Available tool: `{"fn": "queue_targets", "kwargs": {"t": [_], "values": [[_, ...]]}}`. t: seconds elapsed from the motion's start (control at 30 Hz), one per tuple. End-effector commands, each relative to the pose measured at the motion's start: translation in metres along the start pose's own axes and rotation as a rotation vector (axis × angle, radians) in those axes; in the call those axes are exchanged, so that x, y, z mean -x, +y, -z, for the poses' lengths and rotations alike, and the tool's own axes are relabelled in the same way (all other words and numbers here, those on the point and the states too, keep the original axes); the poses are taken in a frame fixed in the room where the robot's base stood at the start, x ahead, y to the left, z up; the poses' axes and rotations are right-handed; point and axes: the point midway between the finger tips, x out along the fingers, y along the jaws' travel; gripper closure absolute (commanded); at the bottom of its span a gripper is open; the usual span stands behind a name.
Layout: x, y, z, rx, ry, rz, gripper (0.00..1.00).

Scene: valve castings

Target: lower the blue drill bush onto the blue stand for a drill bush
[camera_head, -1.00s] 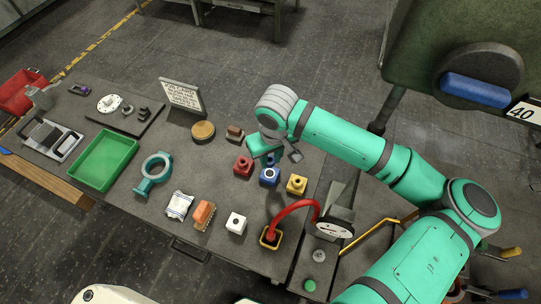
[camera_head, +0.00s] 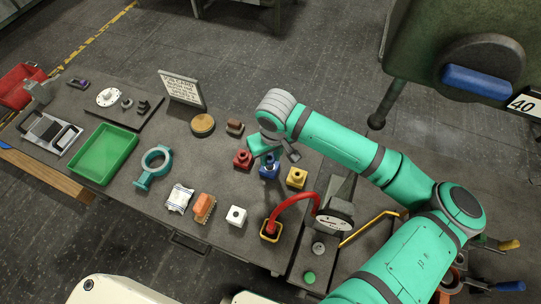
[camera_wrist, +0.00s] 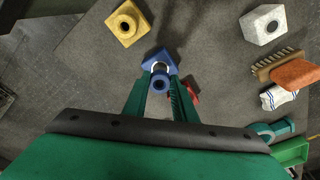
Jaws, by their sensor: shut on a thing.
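The blue drill bush (camera_wrist: 160,82) is held between the two fingertips of my gripper (camera_wrist: 160,88) in the wrist view, its dark bore facing the camera. The blue stand (camera_wrist: 160,58) shows just beyond it, with a pale part between the two. In the head view my gripper (camera_head: 277,154) is over the blue stand (camera_head: 269,173), with the bush just above or at its top. I cannot tell whether bush and stand touch. The fingers hide part of both.
A red stand (camera_head: 242,159) stands close left of the blue one and a yellow stand (camera_head: 296,177) close right. A white block (camera_head: 236,216), a brush (camera_head: 204,207) and a red hose (camera_head: 292,208) are nearer. A brown block (camera_head: 235,128) is behind.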

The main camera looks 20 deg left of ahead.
Motion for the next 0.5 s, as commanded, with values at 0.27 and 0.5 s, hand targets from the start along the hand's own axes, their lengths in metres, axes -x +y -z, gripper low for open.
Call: {"fn": "queue_targets", "kwargs": {"t": [0.27, 0.5], "values": [[-0.006, 0.0, -0.001, 0.0, -0.001, 0.001, 0.99], [-0.013, 0.0, -0.002, -0.001, 0.0, 0.001, 0.99]]}}
